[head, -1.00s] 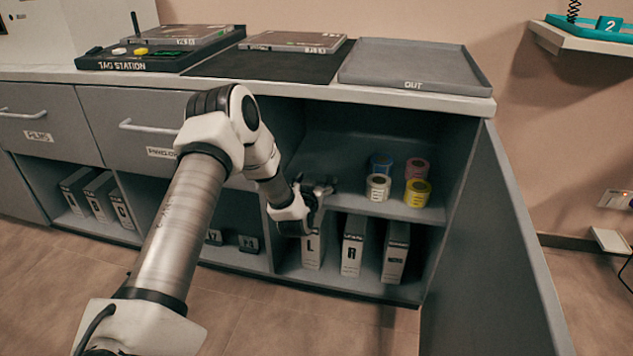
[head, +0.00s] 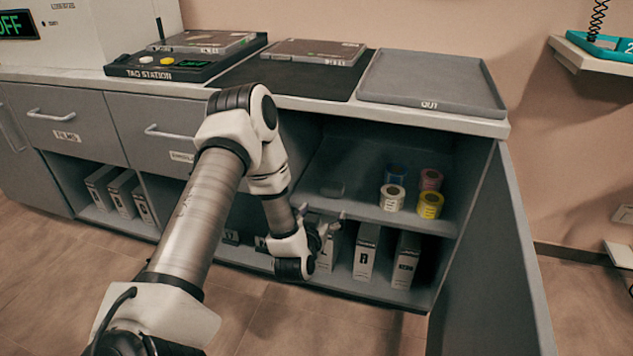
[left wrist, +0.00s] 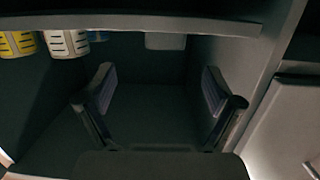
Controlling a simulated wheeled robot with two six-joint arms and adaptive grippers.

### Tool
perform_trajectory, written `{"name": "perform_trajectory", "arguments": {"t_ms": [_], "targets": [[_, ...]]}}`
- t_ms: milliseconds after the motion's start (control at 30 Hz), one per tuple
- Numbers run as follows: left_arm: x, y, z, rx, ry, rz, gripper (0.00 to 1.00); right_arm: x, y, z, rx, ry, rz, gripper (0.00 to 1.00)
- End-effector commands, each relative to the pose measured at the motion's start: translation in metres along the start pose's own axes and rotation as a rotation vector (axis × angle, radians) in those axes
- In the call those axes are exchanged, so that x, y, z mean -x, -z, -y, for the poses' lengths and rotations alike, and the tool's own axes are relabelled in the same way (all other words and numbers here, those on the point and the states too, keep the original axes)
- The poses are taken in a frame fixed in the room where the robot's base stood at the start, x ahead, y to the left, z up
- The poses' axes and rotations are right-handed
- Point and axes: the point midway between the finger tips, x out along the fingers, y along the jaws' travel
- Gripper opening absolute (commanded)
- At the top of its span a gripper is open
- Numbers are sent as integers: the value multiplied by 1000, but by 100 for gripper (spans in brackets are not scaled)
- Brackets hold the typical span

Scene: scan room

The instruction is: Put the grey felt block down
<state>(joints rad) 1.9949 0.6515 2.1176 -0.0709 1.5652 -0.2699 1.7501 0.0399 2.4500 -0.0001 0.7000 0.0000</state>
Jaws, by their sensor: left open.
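The grey felt block (head: 332,188) rests on the upper shelf (head: 352,203) of the open cabinet, left of the tape rolls. My left gripper (head: 328,221) is in front of the cabinet near the shelf's front edge, apart from the block. Its two fingers stand wide apart in the left wrist view (left wrist: 158,85), with nothing between them. My right gripper is not in view.
Several tape rolls (head: 392,197) stand on the shelf to the right. Binders (head: 365,251) stand in the compartment below. The open cabinet door (head: 490,260) stands at the right. The OUT tray (head: 430,82) and the tag station (head: 185,62) are on the counter.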

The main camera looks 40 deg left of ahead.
Motion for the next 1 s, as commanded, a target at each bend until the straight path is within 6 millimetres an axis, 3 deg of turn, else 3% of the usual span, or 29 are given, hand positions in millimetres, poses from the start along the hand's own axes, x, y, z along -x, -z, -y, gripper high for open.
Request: {"name": "perform_trajectory", "arguments": {"t_ms": [67,167,267,300,400,500,533,600,667,900,1000], "targets": [[12,-24,-22,-18,-58,95,92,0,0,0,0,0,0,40],[49,-81,-62,-56,-167,326,92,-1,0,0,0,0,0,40],[115,-150,-93,-124,-267,634,92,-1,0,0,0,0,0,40],[147,-174,-99,-158,-296,758,92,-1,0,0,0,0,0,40],[227,-219,-98,-246,-330,1044,92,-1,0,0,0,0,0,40],[287,-240,-86,-321,-328,1247,92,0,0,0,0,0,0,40],[299,-243,-83,-337,-325,1287,92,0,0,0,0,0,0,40],[318,-246,-77,-363,-318,1350,92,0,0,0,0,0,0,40],[324,-247,-75,-370,-314,1370,92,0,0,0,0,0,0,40],[323,-246,-76,-368,-314,1369,92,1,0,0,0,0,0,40],[325,-234,-76,-368,-314,1368,92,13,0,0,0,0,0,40]]}}
